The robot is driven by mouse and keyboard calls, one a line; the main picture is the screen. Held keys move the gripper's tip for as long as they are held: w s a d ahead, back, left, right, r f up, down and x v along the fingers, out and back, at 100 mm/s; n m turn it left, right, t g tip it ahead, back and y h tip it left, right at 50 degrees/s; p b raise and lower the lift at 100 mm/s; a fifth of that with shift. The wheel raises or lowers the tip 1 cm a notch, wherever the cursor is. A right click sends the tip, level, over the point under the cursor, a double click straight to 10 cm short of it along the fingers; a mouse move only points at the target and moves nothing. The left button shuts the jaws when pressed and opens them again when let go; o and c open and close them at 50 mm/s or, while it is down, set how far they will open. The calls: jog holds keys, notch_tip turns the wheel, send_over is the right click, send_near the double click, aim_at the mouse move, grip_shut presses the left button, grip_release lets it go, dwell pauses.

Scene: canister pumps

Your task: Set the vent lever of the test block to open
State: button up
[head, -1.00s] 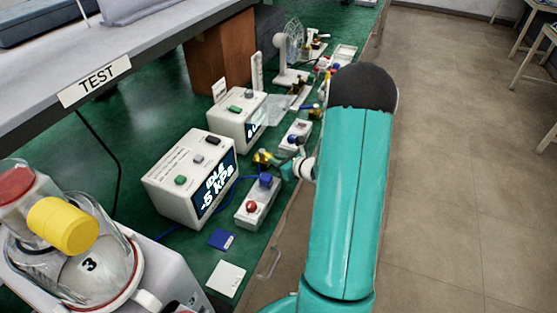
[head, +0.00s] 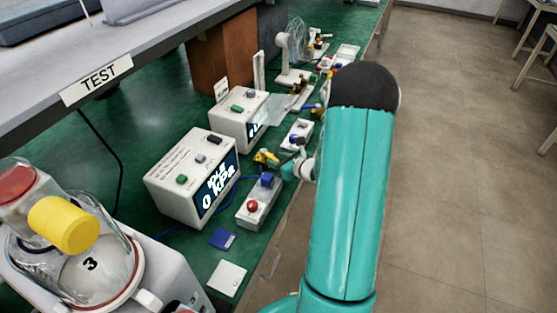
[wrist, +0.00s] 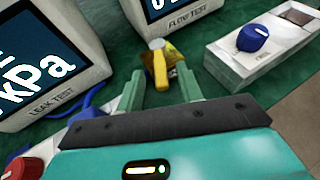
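The yellow vent lever (wrist: 160,70) sits on a brass-coloured fitting (wrist: 173,57), in the wrist view between and just beyond my fingertips. Its long arm points toward my gripper. My gripper (wrist: 160,88) is open, with a green finger on each side of the lever and gaps showing. In the head view the lever (head: 266,157) is beside the far end of the white test block (head: 256,215), which carries a red knob (head: 252,206) and a blue part (head: 267,180). My gripper (head: 285,168) is small and partly hidden there. Whether the fingers touch the lever is unclear.
The leak-test box (head: 180,205) reads IDLE, 0 kPa. A second box (head: 238,118), marked FLOW TEST in the wrist view, stands behind. A white block with a blue knob (wrist: 252,38) lies to the right. A blue hose (wrist: 88,103) runs nearby. The bench edge is close on the right.

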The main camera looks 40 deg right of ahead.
jog(key=v, duration=1.4)
jog(key=shift+w, duration=0.2)
jog(key=c, duration=0.5)
jog(key=w+n+y, duration=0.1)
jog(key=n, duration=0.1)
jog(key=w+d+n+y, duration=0.1)
jog(key=w+n, duration=0.1)
jog(key=w+d+f+n+y, duration=0.1)
jog(key=n, duration=0.1)
jog(key=shift+w+d+t, duration=0.15)
jog(key=shift+w+t, duration=0.05)
jog(key=shift+t, duration=0.2)
grip_shut()
jog(key=w+d+n+y, duration=0.1)
jog(key=n, duration=0.2)
jog(key=w+f+n+y, duration=0.1)
jog(key=n+y, duration=0.1)
jog(key=n, duration=0.1)
jog(key=w+d+f+n+y, duration=0.1)
jog(key=n, duration=0.1)
jog(key=shift+w+d+n+y, duration=0.3)
jog(key=shift+n+y, duration=0.1)
jog(key=d+f+n+g+y, duration=0.3)
jog(key=d+f+n+y, duration=0.15)
jog(key=n, duration=0.75)
send_near(272, 156)
jog(key=x, duration=0.5)
jog(key=shift+w+f, duration=0.35)
jog(key=shift+w, duration=0.05)
